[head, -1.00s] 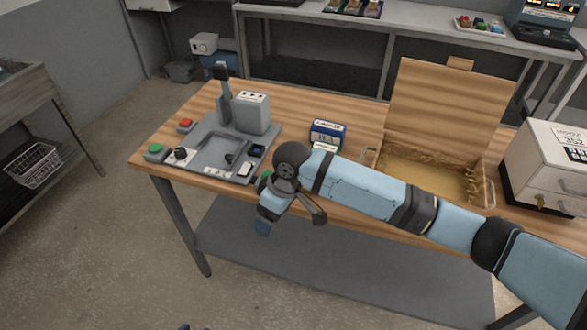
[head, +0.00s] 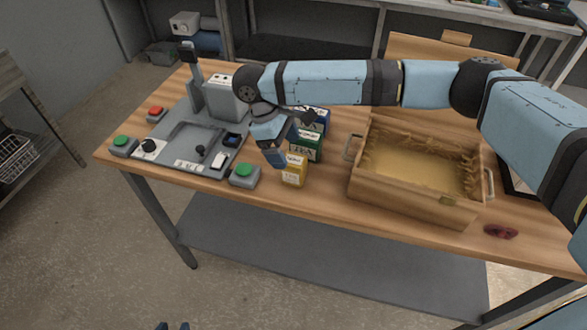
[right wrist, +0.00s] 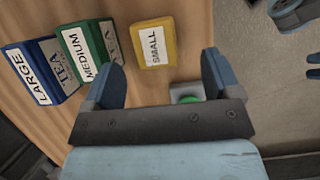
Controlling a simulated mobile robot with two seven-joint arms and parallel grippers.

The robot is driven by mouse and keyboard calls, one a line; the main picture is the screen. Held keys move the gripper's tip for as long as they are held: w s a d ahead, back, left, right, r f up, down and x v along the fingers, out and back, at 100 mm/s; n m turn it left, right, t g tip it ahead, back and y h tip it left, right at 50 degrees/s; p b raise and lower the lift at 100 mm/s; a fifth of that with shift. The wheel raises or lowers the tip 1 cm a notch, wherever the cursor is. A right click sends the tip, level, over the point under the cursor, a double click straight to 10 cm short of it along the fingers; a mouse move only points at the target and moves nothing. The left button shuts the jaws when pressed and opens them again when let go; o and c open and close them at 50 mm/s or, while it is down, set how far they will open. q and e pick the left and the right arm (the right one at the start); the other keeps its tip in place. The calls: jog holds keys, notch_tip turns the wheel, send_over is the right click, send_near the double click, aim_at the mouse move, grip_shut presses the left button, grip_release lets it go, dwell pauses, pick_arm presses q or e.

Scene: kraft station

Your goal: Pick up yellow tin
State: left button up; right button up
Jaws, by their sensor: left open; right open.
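The yellow tin (head: 293,172), labelled SMALL, stands on the wooden table in front of the green tin (head: 306,146). It also shows in the right wrist view (right wrist: 153,45), beyond and between my fingertips. My right gripper (head: 279,158) is open and empty, pointing down just left of the yellow tin; I cannot tell whether a finger touches it. Its two spread fingers show in the right wrist view (right wrist: 160,78). My left gripper (head: 172,326) is open, only its tips showing at the bottom edge, away from the table.
Behind the yellow tin stand the green MEDIUM tin and the blue LARGE tin (head: 318,118), partly hidden by my arm. A green button box (head: 244,176) is close on the left, beside the grey machine (head: 190,140). An open wooden crate (head: 410,200) stands on the right.

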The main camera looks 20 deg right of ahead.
aim_at(294, 160)
jog(key=x, duration=0.6)
jog(key=shift+w+d+f, duration=0.15)
jog(key=shift+d+f, duration=0.2)
jog(key=shift+d, duration=0.05)
jog(key=c, duration=1.1)
jog(key=shift+r, duration=0.1)
